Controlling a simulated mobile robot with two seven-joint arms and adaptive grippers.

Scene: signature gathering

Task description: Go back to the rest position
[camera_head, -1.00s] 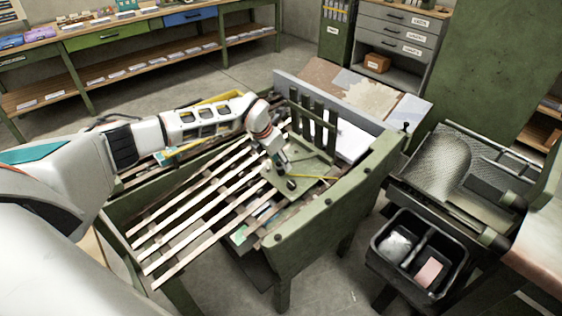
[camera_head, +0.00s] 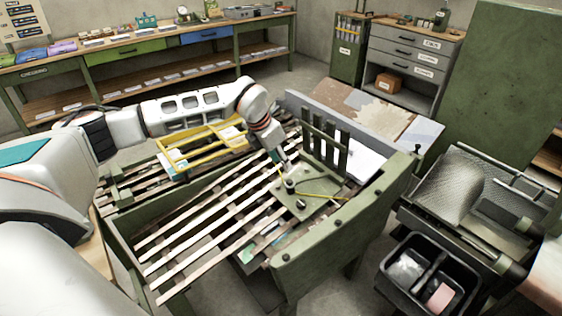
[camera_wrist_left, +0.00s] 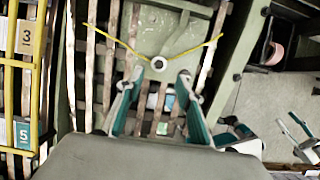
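My left arm reaches in from the left in the head view. Its gripper (camera_head: 281,166) hangs just behind a dark-topped post (camera_head: 290,187) on the green plate (camera_head: 318,188) of the slatted bench. In the left wrist view the left gripper (camera_wrist_left: 158,88) has its two teal-lined fingers apart, with nothing between them. The post (camera_wrist_left: 158,65) is beyond the fingertips there, with yellow strips to either side. White and teal parts (camera_wrist_left: 298,138) at the lower right may be my right gripper; its finger opening is unclear.
Pale slats (camera_head: 205,222) fill the bench, with a yellow rack (camera_head: 203,143) behind. The green upright grille (camera_head: 325,137) stands close to the gripper. A black two-part bin (camera_head: 400,296) and a mesh-covered machine (camera_head: 452,185) are at the right. Floor is clear behind the bench.

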